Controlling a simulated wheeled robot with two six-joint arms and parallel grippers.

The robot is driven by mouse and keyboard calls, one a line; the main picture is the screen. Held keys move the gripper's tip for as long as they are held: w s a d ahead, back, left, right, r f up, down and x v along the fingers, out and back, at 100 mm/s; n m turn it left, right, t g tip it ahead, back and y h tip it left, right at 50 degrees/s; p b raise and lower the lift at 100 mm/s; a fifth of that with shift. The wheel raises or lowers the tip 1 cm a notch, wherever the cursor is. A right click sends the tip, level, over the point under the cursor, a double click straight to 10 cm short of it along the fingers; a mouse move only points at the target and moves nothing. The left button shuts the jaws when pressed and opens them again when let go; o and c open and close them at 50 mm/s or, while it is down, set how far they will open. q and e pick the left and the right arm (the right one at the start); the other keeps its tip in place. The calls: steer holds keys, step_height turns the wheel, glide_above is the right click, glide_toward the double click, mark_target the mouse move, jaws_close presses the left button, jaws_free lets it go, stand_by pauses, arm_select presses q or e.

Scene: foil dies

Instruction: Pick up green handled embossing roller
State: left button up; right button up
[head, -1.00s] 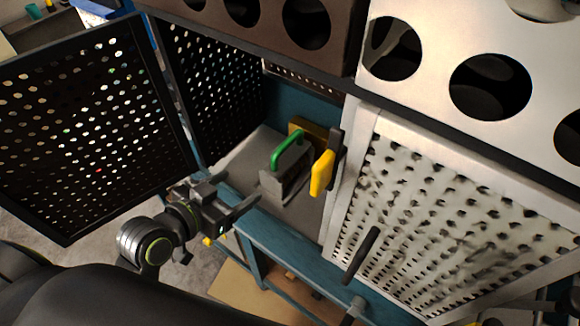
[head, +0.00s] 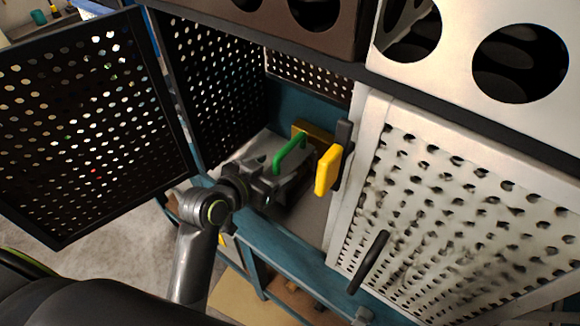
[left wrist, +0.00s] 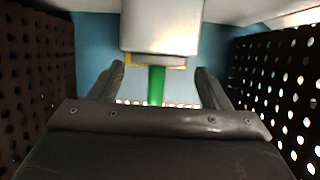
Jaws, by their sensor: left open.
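The embossing roller with a green handle (head: 291,152) stands inside the open cabinet, its grey body partly hidden behind my left gripper (head: 280,178). In the left wrist view its green handle (left wrist: 156,86) shows between the two fingers of the left gripper (left wrist: 158,82), with a gap on each side. The roller's grey block (left wrist: 161,27) shows at the top of that view. The left gripper is open and holds nothing. My right gripper is not in view.
A yellow-handled tool (head: 327,170) stands just right of the roller. A black perforated door (head: 85,125) is open at the left. A white perforated door (head: 455,215) with a dark handle (head: 370,262) is at the right. A teal edge (head: 290,250) runs in front.

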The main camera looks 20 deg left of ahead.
mark_target(284, 165)
arm_select(q)
steer(key=x, duration=0.4)
steer(key=shift+d+r+p, duration=0.2)
steer(key=shift+r+p, duration=0.05)
steer(key=shift+p, duration=0.1)
jaws_close()
steer(key=shift+w+r, duration=0.1)
steer(key=shift+r, duration=0.05)
